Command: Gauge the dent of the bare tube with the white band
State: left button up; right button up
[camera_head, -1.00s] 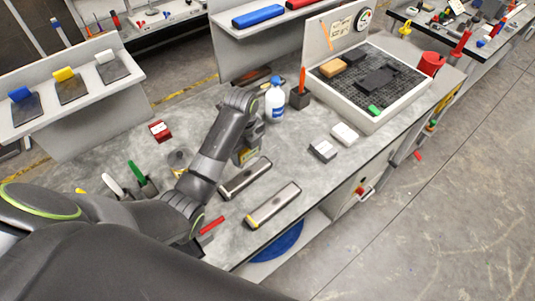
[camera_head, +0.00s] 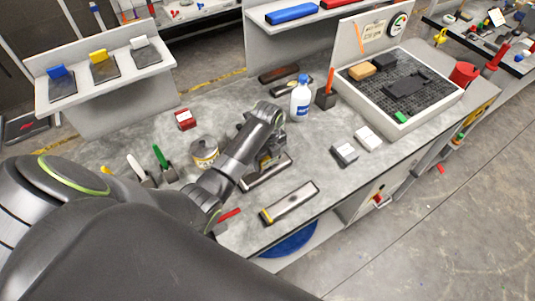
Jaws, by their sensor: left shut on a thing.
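Two long dark-framed pieces with pale tubes lie on the grey bench. The nearer one (camera_head: 290,203) has a yellow mark at its left end. The farther one (camera_head: 256,181) is partly covered by my left gripper. I cannot make out a white band or a dent on it. My left gripper (camera_head: 268,158) points down at the farther piece, close above or touching it. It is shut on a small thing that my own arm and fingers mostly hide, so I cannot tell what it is. My right gripper is not in view.
A white bottle (camera_head: 300,99) and a black pen block (camera_head: 326,98) stand just behind. A round tin (camera_head: 205,152), a red block (camera_head: 184,119) and holders with green and white tools are left. Two small boxes (camera_head: 345,154) lie right. A walled tray (camera_head: 432,106) fills the back right.

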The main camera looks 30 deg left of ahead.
pick_arm(q)
jog(key=shift+f, duration=0.25)
jog(key=shift+f, duration=0.6)
dwell(0.4)
jog(key=o, duration=1.1)
jog(key=shift+o, duration=0.2)
